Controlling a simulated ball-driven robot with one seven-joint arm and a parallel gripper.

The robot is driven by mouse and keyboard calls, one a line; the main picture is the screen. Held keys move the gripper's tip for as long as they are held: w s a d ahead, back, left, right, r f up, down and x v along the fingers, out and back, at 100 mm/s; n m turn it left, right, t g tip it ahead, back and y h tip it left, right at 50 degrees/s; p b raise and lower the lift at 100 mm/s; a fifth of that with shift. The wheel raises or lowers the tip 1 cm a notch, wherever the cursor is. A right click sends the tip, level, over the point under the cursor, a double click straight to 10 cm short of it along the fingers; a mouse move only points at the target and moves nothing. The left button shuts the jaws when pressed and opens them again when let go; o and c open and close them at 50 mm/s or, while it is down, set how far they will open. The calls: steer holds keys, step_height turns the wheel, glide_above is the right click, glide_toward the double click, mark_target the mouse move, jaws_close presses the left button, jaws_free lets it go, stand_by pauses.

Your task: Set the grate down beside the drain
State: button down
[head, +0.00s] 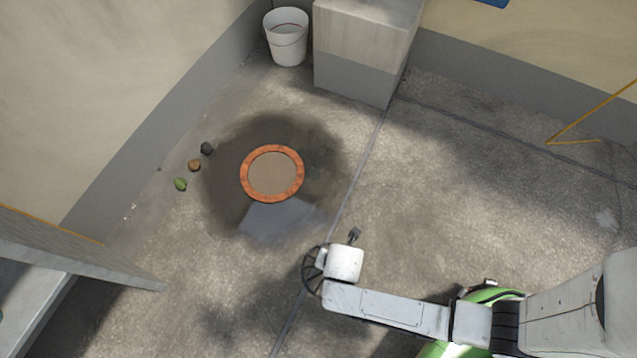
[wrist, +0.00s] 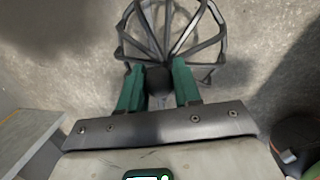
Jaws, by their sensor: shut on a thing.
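The drain (head: 272,148) is an orange-brown ring in the floor with a flat brown surface inside it, in the head view. The grate (head: 308,283) is a dark domed cage of thin bars, below and slightly right of the drain in the picture, apart from it. My gripper (wrist: 158,78) has its green fingers shut on the dark knob of the grate, whose bars (wrist: 205,45) spread out beyond the fingertips in the wrist view. My white wrist hides part of the grate in the head view. I cannot tell whether the grate touches the floor.
A dark wet patch (head: 225,140) surrounds the drain, with several small stones or leaves (head: 194,165) to its left. A white bucket (head: 287,52) and a concrete block (head: 360,70) stand at the back. Floor (head: 450,200) to the right is clear.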

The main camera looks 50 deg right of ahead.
mark_target(318, 248)
steer(key=w+f+b, duration=0.1)
steer(key=w+f, duration=0.1)
steer(key=w+d+f+b, duration=0.1)
steer(key=w+f+b, duration=0.1)
steer(key=w, duration=0.1)
steer(key=w+d+f+b, duration=0.1)
steer(key=w+f+b, duration=0.1)
steer(key=shift+w+d+f, duration=0.15)
steer(key=shift+f, duration=0.25)
steer(key=shift+w+f+b, duration=0.15)
steer(key=shift+f+b, duration=0.4)
steer(key=shift+f, duration=0.3)
steer(key=shift+w+f+b, duration=0.1)
steer(key=shift+f+b, duration=0.4)
steer(key=shift+f, duration=0.35)
steer(key=shift+f, duration=0.15)
steer(key=c, duration=0.8)
jaws_free()
steer(key=shift+s, duration=0.1)
